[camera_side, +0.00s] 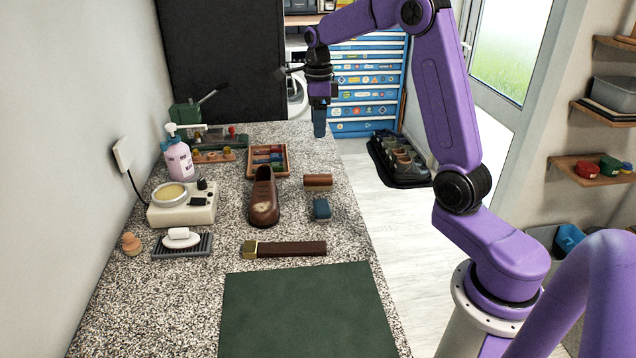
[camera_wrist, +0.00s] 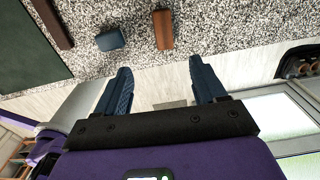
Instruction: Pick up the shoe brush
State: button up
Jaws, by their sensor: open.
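The shoe brush looks to be the reddish-brown block (camera_side: 318,181) on the speckled counter, right of a brown shoe (camera_side: 264,198). In the wrist view the brush (camera_wrist: 163,29) lies ahead of the fingertips, near the counter's edge. My gripper (camera_side: 320,131) is raised near the counter's far right edge, farther back than the brush and apart from it. In the wrist view my gripper (camera_wrist: 159,72) is open, with nothing between its two blue fingers. A small blue block (camera_side: 321,209) lies just in front of the brush; it also shows in the wrist view (camera_wrist: 111,39).
A brown belt (camera_side: 290,249) and a green mat (camera_side: 305,310) lie nearer the front. A wooden tray (camera_side: 281,171) of colourful items stands behind the shoe. A hot plate (camera_side: 183,212), soap dish (camera_side: 183,246) and pump bottle (camera_side: 179,160) line the left side.

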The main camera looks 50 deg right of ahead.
send_over(318, 177)
jog(key=shift+m, duration=0.3)
notch_tip(318, 177, down, 12)
jog(key=shift+s+d+r, duration=0.1)
jog(key=shift+s, duration=0.05)
jog(key=shift+w+f, duration=0.2)
jog(key=shift+f, duration=2.65)
jog(key=c, duration=1.1)
